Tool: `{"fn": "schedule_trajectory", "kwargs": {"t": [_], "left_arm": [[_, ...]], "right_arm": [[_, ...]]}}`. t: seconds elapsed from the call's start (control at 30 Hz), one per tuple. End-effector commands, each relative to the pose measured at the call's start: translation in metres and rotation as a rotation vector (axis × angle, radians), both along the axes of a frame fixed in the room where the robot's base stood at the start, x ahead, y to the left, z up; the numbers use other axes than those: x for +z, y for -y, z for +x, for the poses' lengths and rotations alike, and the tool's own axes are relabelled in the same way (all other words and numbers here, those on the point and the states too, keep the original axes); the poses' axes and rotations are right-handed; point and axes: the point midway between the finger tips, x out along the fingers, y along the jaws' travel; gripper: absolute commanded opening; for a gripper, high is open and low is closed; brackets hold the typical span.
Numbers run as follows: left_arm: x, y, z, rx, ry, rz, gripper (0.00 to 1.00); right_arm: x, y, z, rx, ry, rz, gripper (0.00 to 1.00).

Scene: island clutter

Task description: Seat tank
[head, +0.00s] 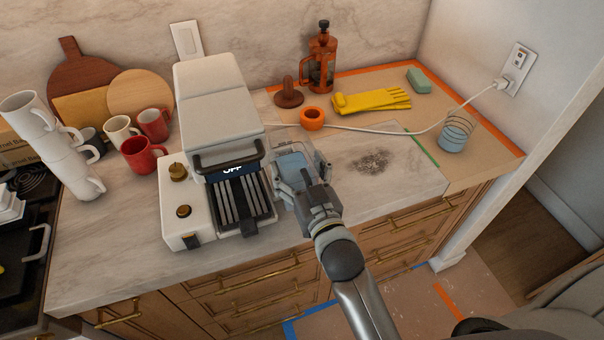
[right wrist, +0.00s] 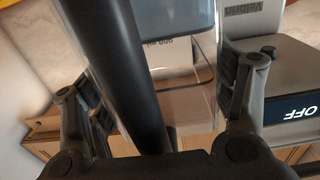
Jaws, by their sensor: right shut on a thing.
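My right gripper (head: 298,182) is shut on the tank. In the right wrist view, the tank's clear wall (right wrist: 190,105) lies between the two fingers, behind a black bar. The machine's front (right wrist: 290,110) is close by on the right there. I cannot tell whether the tank touches the machine; the gripper hides its lower part. My left gripper is not in view.
Mugs (head: 143,155) and round boards stand left of the machine.

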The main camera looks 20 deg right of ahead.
Motion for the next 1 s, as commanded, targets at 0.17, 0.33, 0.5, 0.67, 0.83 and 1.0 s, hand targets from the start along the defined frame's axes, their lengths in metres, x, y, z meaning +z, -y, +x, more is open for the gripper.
{"fn": "schedule_trajectory", "kwargs": {"t": [0.17,0.33,0.5,0.67,0.83,1.0], "left_arm": [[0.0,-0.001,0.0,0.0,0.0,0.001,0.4],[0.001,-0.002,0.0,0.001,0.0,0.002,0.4],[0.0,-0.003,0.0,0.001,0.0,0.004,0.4],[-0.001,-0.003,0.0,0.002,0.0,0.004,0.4],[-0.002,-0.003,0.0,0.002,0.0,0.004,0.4],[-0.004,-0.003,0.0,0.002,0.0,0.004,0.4]], "right_arm": [[0.004,-0.001,0.014,0.001,0.011,0.001,0.23],[0.005,-0.001,0.026,0.0,0.012,0.0,0.23],[0.004,-0.001,0.038,0.0,0.011,0.0,0.23],[0.004,-0.002,0.049,0.0,0.011,0.0,0.23],[0.004,-0.002,0.062,0.0,0.01,0.001,0.23],[0.004,-0.003,0.073,0.0,0.011,0.0,0.23]]}}
